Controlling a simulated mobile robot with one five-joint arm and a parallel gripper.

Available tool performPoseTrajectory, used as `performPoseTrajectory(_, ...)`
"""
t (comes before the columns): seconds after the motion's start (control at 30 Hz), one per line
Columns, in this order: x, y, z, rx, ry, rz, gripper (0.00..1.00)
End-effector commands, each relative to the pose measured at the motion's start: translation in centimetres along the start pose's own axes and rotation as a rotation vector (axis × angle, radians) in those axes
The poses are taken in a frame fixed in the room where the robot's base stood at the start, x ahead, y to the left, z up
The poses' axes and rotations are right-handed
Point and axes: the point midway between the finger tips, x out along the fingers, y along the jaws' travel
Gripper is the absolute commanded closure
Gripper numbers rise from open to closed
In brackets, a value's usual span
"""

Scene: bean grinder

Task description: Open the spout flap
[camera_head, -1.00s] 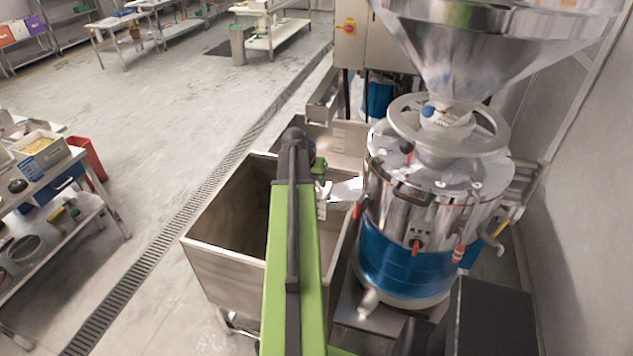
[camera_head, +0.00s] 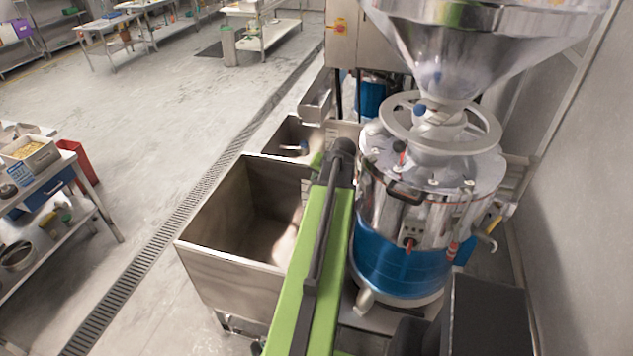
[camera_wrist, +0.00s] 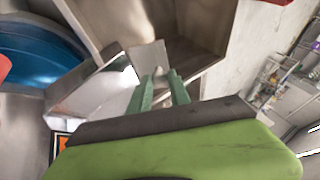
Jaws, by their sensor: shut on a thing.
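The grinder (camera_head: 400,260) is a shiny steel drum with a blue band under a large hopper. In the wrist view its metal spout (camera_wrist: 92,90) juts out beside the blue band. The spout flap (camera_wrist: 149,57) shows as a small grey plate at the spout's outer end. My gripper (camera_wrist: 161,80) has its two green fingers at the flap, shut on it; the exact contact is hard to see. In the head view my green arm hides the spout, the flap and the fingertips.
An open steel bin (camera_head: 225,262) stands left of the grinder, with a smaller one (camera_head: 292,135) behind it. A grey wall (camera_head: 575,210) is close on the right.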

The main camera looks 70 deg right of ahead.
Motion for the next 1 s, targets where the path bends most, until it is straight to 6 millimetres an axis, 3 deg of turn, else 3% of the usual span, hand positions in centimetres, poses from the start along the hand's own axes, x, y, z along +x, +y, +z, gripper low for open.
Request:
performPoseTrajectory(0.53, -0.18, 0.42, -0.05, 0.011, -0.003, -0.023, 1.00)
performPoseTrajectory(0.57, -0.18, 0.42, -0.05, 0.011, -0.003, -0.023, 0.76)
performPoseTrajectory(0.7, -0.17, 0.36, -0.07, 0.012, -0.002, -0.024, 0.57)
performPoseTrajectory(1.0, -0.20, 0.26, -0.10, 0.012, -0.002, -0.026, 0.55)
